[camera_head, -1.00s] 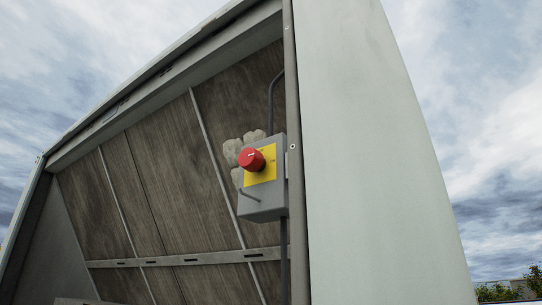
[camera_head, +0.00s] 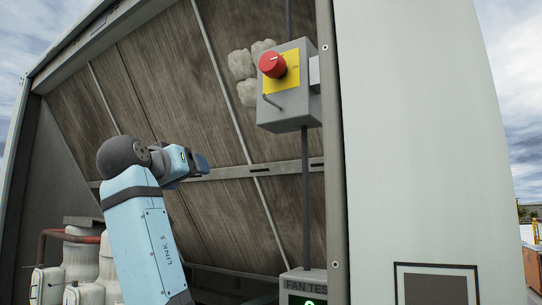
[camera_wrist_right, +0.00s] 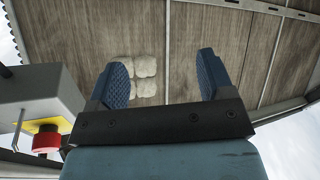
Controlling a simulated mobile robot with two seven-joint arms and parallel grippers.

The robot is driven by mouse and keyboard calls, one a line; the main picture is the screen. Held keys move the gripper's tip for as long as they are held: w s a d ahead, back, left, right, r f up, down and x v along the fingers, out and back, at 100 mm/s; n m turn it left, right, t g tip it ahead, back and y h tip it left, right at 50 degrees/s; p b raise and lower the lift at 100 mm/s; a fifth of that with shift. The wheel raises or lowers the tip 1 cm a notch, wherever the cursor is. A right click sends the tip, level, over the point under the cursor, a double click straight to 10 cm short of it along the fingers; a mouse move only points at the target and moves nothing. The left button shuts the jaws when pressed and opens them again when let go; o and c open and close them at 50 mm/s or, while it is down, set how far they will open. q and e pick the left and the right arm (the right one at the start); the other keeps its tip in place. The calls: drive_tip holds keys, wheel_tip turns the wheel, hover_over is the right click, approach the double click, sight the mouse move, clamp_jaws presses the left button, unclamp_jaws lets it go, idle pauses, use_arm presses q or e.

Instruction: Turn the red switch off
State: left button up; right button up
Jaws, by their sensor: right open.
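The red switch (camera_head: 272,64) is a round knob on a yellow plate (camera_head: 288,72), on the front of a grey box (camera_head: 288,110) high on the right of the wooden panel. A small label beside the knob seems to read ON; the knob's setting is too small to tell. My right gripper (camera_head: 203,165) is below and left of the box, apart from it. The right wrist view shows its two blue fingers (camera_wrist_right: 165,75) wide apart, nothing between them. There the red switch (camera_wrist_right: 47,142) is at lower left, beside the gripper. My left gripper is not in view.
A conduit (camera_head: 306,190) runs down from the box to a unit marked FAN TEST (camera_head: 304,286). A pale metal wall (camera_head: 425,140) stands close on the right. White tanks (camera_head: 80,265) stand at lower left. Pale lumps (camera_head: 242,65) are left of the box.

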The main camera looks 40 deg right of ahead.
drive_tip(key=s+a+r+m+g+h, duration=0.15)
drive_tip(key=s+r+m, duration=0.25)
drive_tip(key=s+r, duration=0.7)
drive_tip(key=m+g, duration=0.3)
approach(268, 58)
drive_tip(key=shift+h, duration=0.35)
drive_tip(key=p+x, duration=0.2)
drive_tip(key=x, duration=0.3)
drive_tip(key=p+x, duration=0.1)
drive_tip(key=x, duration=0.4)
drive_tip(key=shift+w+f+p, duration=0.1)
drive_tip(key=shift+f+p, duration=0.15)
drive_tip(key=shift+p, duration=0.1)
drive_tip(key=shift+w+d, duration=0.15)
drive_tip(key=shift+d, duration=0.2)
drive_tip(key=shift+w+d+f, duration=0.1)
drive_tip(key=shift+d, duration=0.2)
drive_tip(key=shift+c, duration=0.6)
drive_tip(key=c, duration=0.8)
